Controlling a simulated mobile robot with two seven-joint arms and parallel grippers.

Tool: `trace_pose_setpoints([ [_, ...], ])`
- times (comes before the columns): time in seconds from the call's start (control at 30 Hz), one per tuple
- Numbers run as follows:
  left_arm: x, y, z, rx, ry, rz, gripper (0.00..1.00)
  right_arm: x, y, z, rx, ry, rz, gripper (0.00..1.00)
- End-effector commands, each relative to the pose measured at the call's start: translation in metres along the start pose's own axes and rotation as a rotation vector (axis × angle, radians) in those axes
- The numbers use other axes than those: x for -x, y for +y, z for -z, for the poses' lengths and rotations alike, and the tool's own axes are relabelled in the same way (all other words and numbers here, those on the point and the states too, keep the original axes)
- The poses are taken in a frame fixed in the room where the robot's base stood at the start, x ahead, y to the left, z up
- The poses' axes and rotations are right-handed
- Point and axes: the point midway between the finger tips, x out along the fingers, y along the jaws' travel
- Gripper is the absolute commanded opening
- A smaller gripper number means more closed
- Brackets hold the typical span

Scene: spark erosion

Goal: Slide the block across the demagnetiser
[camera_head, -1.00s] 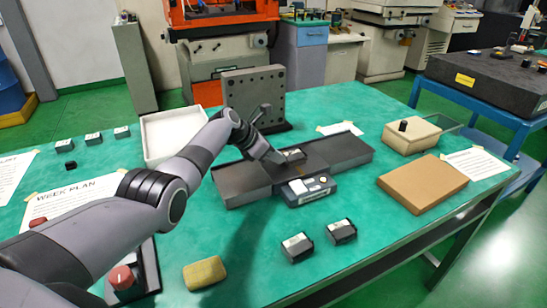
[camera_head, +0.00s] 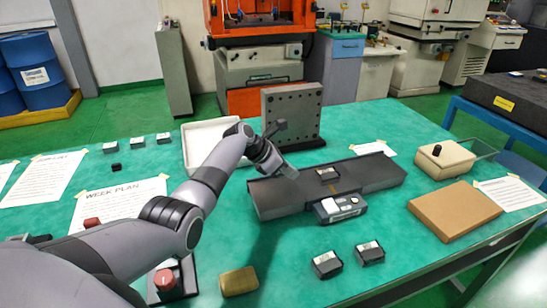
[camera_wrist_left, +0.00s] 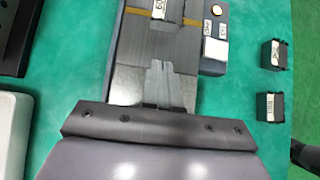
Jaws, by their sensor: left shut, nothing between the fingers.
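The demagnetiser (camera_head: 375,172) is a long dark grey bar on the green table, with a control box (camera_head: 340,208) on its near side. The small dark block (camera_head: 327,173) with a pale label lies on top, near the middle. In the left wrist view the block (camera_wrist_left: 160,6) is cut by the top edge, by a brownish stripe across the bar. My left gripper (camera_head: 291,173) is above the bar's left part, left of the block and apart from it. In the left wrist view its fingers (camera_wrist_left: 161,68) are together and empty.
Two similar dark blocks (camera_head: 327,264) (camera_head: 369,253) lie in front. An upright drilled plate (camera_head: 292,112) and a white tray (camera_head: 190,150) stand behind. A cardboard-brown slab (camera_head: 455,211) and a beige box (camera_head: 444,160) are at right. A yellowish pad (camera_head: 239,281) lies at front left.

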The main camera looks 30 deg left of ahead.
Motion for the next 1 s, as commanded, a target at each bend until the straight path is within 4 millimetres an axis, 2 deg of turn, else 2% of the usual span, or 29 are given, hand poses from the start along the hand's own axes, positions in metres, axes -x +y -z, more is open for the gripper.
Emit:
trace_pose_setpoints([
  [0.53,0.058,0.0,0.001,-0.001,0.001,-0.001,0.0,0.0,0.0,-0.001,0.0,-0.003,0.0,0.43],
  [0.7,0.064,0.0,0.001,0.0,0.002,0.0,0.0,0.0,0.0,-0.001,0.0,-0.003,0.0,0.43],
  [1.0,0.065,-0.001,0.001,0.0,0.002,0.0,0.0,0.0,0.0,-0.001,0.0,-0.003,0.0,0.43],
])
